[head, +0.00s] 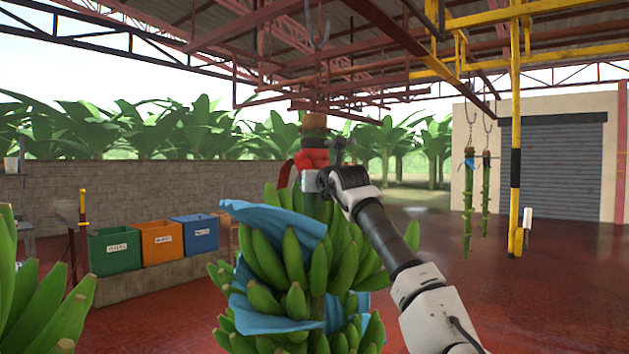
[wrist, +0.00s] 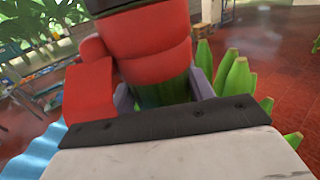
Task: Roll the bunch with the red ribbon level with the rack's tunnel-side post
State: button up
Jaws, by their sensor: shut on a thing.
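The banana bunch (head: 295,265) with the red ribbon (head: 311,160) hangs in front of me in the head view, blue sheeting (head: 275,218) tucked between its hands of green fruit. The ribbon is wrapped around the top of its stem and fills the middle of the wrist view (wrist: 155,55). My gripper (head: 312,182) is shut on the green stem just below the ribbon, reaching in from the right. The fingers show partly on both sides of the stem in the wrist view. A yellow and black post (head: 515,160) stands to the right; I cannot tell whether it is the tunnel-side post.
Green, orange and blue bins (head: 161,242) stand on a low ledge at the left. Two bare stems (head: 468,205) hang at the right near a grey shutter (head: 561,165). Another bunch (head: 40,305) is close at the lower left. Red floor (head: 560,290) is clear at the right.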

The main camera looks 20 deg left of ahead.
jog(key=o, duration=1.3)
jog(key=shift+s+r, duration=0.1)
jog(key=shift+o, duration=0.2)
jog(key=shift+d, duration=0.15)
jog(key=shift+s+d+f+b, duration=0.2)
jog(key=shift+s+d+b, duration=0.1)
jog(key=shift+b, duration=0.2)
jog(key=b, duration=0.7)
send_over(336, 217)
jog(key=shift+w+a, duration=0.1)
jog(key=shift+a, duration=0.05)
jog(key=shift+s+d+r, duration=0.15)
jog(key=shift+s+d, duration=0.05)
jog(key=shift+s, duration=0.15)
